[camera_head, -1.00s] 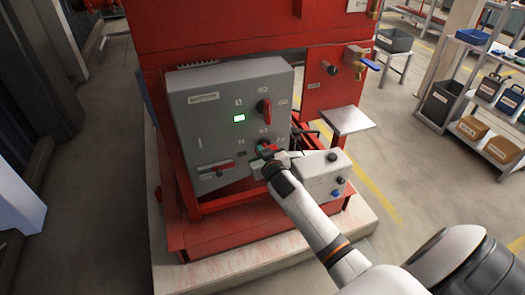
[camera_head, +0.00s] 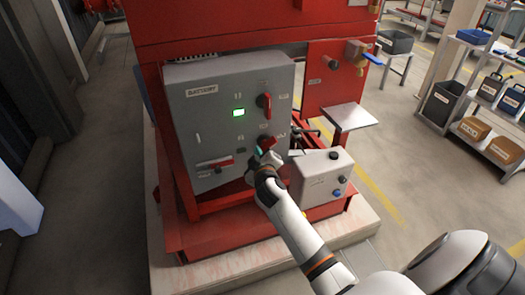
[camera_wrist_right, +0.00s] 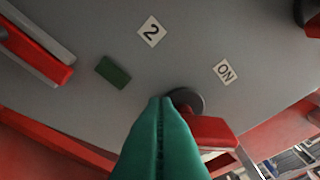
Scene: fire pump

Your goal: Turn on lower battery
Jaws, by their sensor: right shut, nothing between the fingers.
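The grey battery box (camera_head: 215,145) has an upper red knob (camera_head: 264,101) beside a lit green lamp (camera_head: 239,113). Below it is a lower red knob (camera_head: 267,142) beside a dark lamp (camera_head: 241,150). My right gripper (camera_head: 259,153) is shut and empty, at the lower left of the lower knob. In the right wrist view its green fingers (camera_wrist_right: 160,105) lie just left of the lower knob's red handle (camera_wrist_right: 208,131) and partly cover it; I cannot tell if they touch. A "2" label (camera_wrist_right: 151,32), an "ON" label (camera_wrist_right: 224,71) and the unlit lamp (camera_wrist_right: 113,71) show there. My left gripper is out of view.
A red lever handle (camera_head: 214,163) is on the box's lower left. A small white box (camera_head: 322,177) with buttons stands close to the right of my right forearm. A grey shelf plate (camera_head: 348,117) juts out at right. Open floor lies in front.

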